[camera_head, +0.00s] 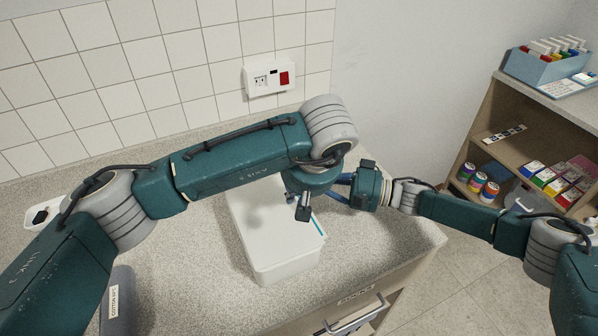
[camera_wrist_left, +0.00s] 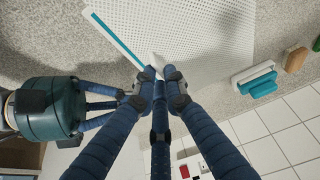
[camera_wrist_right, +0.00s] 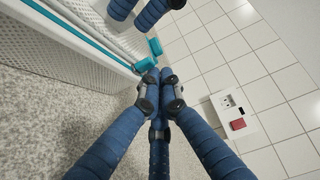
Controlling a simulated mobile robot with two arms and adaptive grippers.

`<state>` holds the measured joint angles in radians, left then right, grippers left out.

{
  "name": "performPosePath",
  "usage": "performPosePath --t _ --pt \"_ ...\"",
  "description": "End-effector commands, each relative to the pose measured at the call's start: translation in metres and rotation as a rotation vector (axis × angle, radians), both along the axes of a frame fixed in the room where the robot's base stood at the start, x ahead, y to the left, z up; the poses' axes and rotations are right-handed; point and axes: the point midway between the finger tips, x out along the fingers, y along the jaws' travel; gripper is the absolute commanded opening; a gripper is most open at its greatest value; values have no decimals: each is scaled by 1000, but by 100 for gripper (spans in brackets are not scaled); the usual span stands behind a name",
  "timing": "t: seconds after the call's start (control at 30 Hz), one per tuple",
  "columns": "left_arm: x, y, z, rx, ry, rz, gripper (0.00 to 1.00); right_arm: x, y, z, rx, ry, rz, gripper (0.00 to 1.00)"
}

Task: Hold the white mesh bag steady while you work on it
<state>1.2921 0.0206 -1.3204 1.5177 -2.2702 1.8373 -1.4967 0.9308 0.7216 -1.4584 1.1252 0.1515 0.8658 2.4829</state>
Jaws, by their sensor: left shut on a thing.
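The white mesh bag (camera_head: 283,252) lies on the counter with a teal strip (camera_head: 318,229) along its right edge. In the left wrist view, the mesh (camera_wrist_left: 200,35) and teal strip (camera_wrist_left: 118,42) lie beyond my fingers. My left gripper (camera_head: 303,207) is at the bag's right side. In its wrist view, my left gripper (camera_wrist_left: 160,72) is shut on a white bit of the bag. My right gripper (camera_wrist_right: 157,76) has its fingertips close together beside a teal tab (camera_wrist_right: 154,47) at the bag's end; I cannot tell whether it grips it. Arms hide the bag's far end.
The speckled counter (camera_head: 370,262) is clear right of the bag. A grey container (camera_head: 117,300) stands at the front left, and a white tray (camera_head: 43,213) at the left. The tiled wall with a socket plate (camera_head: 268,79) is behind. A shelf (camera_head: 493,150) with tins stands right.

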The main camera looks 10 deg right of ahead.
Motion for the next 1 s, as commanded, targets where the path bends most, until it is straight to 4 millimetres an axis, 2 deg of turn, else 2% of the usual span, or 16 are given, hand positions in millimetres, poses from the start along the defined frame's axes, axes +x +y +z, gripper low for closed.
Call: performPosePath --t 0.03,0.3,0.43,0.6,1.0 --pt "1 1 0 2 0 4 0 -15 -5 -2 -1 4 4 0" --pt "1 1 0 1 -2 4 0 -86 -27 -2 -2 5 3 0" --pt "1 1 0 1 -2 4 0 -110 -34 -2 -2 4 4 0" --pt "1 1 0 0 -2 3 0 -121 -36 0 -1 0 6 0" --pt "1 1 0 0 -2 3 0 -117 -35 0 0 -1 5 0"
